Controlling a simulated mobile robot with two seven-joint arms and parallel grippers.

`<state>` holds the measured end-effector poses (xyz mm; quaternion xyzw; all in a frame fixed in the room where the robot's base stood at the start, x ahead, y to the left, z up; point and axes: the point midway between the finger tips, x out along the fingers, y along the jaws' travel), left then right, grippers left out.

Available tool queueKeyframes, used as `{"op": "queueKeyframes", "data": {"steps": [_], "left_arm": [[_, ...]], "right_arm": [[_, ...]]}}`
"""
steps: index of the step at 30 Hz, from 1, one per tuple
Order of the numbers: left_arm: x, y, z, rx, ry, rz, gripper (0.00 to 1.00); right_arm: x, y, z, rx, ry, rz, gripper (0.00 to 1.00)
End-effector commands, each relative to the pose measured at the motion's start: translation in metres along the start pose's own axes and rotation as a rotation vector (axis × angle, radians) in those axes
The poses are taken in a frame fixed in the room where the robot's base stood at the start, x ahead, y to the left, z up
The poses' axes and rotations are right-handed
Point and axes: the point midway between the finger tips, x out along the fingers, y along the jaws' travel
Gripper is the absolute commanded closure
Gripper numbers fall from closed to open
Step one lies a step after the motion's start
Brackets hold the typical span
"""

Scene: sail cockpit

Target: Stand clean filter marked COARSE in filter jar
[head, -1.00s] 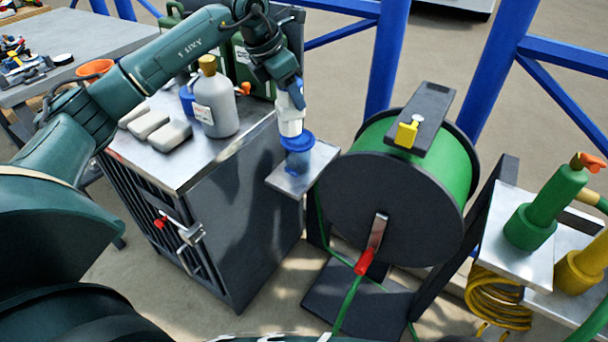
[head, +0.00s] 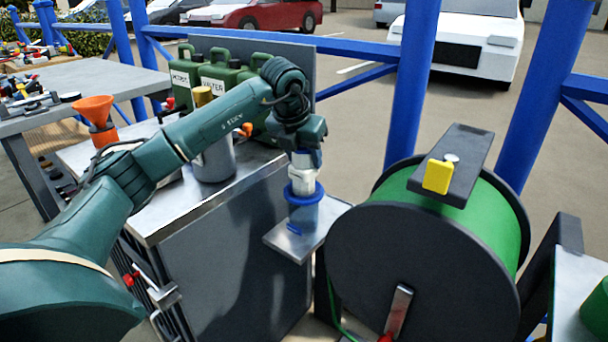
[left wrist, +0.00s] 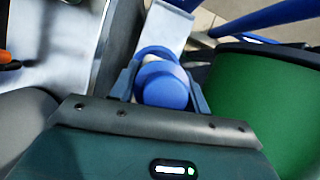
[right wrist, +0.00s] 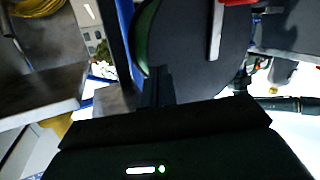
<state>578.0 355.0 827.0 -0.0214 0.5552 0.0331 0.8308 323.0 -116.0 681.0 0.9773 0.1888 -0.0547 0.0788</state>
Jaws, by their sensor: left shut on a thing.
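My left gripper (head: 304,160) points down and is shut on a white filter (head: 303,178). In the left wrist view, the filter's round blue end (left wrist: 165,86) sits between the two fingers (left wrist: 164,98). The filter is upright, with its lower end at the blue rim of the translucent blue filter jar (head: 304,216). How deep it reaches inside is unclear, and the COARSE marking cannot be read. The jar stands on a small metal shelf (head: 278,241). My right gripper (right wrist: 160,86) shows only in the right wrist view, dark, with its fingers together and empty.
A large hose reel (head: 420,262) with green hose stands close right of the jar. A metal-topped cabinet (head: 215,205) is at left, carrying a grey bottle (head: 213,160) and green canisters (head: 222,78). An orange funnel (head: 95,110) is farther left. Blue posts stand behind.

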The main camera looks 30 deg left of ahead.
Motion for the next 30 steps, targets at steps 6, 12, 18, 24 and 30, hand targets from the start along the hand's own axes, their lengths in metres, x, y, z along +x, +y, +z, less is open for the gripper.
{"op": "queueKeyframes", "data": {"steps": [6,12,18,24,30], "left_arm": [[0.03,0.0,-0.013,0.001,0.002,0.0,0.79],[0.031,0.0,-0.013,0.001,0.0,-0.001,0.79],[0.035,0.0,-0.015,0.001,0.001,0.0,0.79],[0.04,0.0,-0.017,0.001,0.001,0.0,0.79],[0.042,0.0,-0.018,0.001,0.001,0.0,0.53]], "right_arm": [[0.002,-0.002,0.001,-0.02,0.053,-0.001,1.0],[0.002,-0.002,-0.002,-0.023,0.065,-0.001,1.0],[0.002,-0.002,-0.001,-0.023,0.069,-0.001,1.0],[0.002,-0.003,-0.001,-0.027,0.085,0.0,1.0],[0.002,-0.003,-0.003,-0.032,0.099,-0.002,1.0]]}}
